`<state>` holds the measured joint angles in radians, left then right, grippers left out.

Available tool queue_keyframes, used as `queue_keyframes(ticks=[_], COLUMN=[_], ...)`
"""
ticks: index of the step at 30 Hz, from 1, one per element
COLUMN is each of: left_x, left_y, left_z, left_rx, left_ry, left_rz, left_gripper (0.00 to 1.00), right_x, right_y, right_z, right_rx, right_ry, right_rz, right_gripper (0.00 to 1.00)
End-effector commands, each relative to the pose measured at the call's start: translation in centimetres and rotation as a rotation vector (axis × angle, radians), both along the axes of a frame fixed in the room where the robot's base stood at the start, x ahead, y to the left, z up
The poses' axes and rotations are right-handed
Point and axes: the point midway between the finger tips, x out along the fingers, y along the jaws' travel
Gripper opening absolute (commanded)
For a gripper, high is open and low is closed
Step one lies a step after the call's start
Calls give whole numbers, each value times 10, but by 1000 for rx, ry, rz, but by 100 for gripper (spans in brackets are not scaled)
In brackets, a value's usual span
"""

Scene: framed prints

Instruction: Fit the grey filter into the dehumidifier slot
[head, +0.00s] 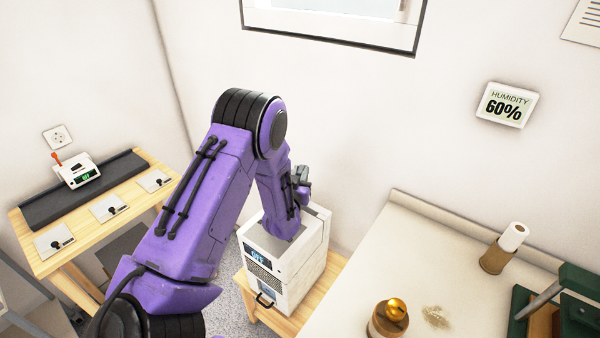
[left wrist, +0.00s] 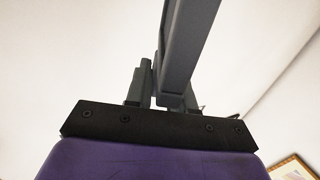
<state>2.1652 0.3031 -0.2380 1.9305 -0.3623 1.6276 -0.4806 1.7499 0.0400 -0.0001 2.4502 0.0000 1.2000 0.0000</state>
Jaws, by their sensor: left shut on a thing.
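The dehumidifier (head: 312,262) is a white box with a lit display reading OFF and a dark handle low on its front. It stands on a small wooden table, partly behind my left arm. My left gripper (head: 302,177) is above the back of the dehumidifier, mostly hidden by its own forearm. In the left wrist view it is shut on a long dark grey bar-like piece (left wrist: 190,45), which looks like the grey filter seen edge-on. The filter cannot be made out clearly in the head view. The slot is hidden. My right gripper is out of view.
A wooden bench (head: 75,240) with a small meter (head: 77,171) and several switch plates stands at the left. The wall display (head: 507,105) reads humidity 60%.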

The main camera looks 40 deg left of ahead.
Motion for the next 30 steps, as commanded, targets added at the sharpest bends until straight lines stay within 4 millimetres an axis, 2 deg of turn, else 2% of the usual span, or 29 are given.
queue_keyframes(ticks=[1,2,14,15,17,27,30], left_x=[0,0,0,0,0,0,-12], left_y=[0,0,0,0,0,0,-8], left_z=[2,0,-10,-9,-8,-7,-11], left_rx=[1,1,0,0,0,-2,0], left_ry=[0,0,-2,-2,-2,-3,-1], left_rz=[-1,-1,-1,-1,-1,0,-4], left_gripper=[0,0,0,29,48,48,48], right_x=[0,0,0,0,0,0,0], right_y=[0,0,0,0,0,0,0], right_z=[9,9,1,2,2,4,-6], right_rx=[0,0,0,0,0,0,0], right_ry=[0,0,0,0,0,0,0], right_rz=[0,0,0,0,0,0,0], right_gripper=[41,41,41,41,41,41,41])
